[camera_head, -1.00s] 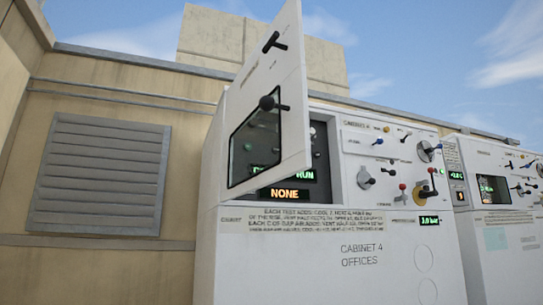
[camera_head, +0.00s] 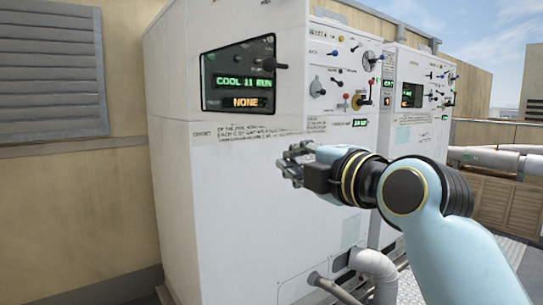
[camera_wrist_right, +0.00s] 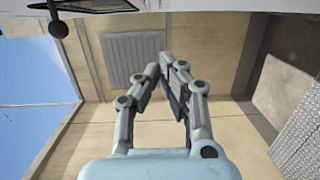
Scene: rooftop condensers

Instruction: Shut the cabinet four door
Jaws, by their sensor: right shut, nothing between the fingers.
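The door of cabinet four (camera_head: 175,70) is a white panel with a dark window, through which green and orange displays show. It lies flush or nearly flush with the cabinet front (camera_head: 245,220); I cannot tell if it is fully shut. A black knob handle (camera_head: 281,67) stands out from it, and a dark knob also shows in the right wrist view (camera_wrist_right: 58,29). My right gripper (camera_head: 287,163) is shut and empty, in front of the cabinet and below the door, apart from the handle. In the right wrist view its fingertips (camera_wrist_right: 160,65) meet. My left gripper is out of view.
A control panel (camera_head: 345,70) with levers and knobs is right of the door. A second cabinet (camera_head: 415,90) stands farther right. A grey pipe (camera_head: 375,268) bends near the cabinet base. A louvred vent (camera_head: 45,70) is on the left wall.

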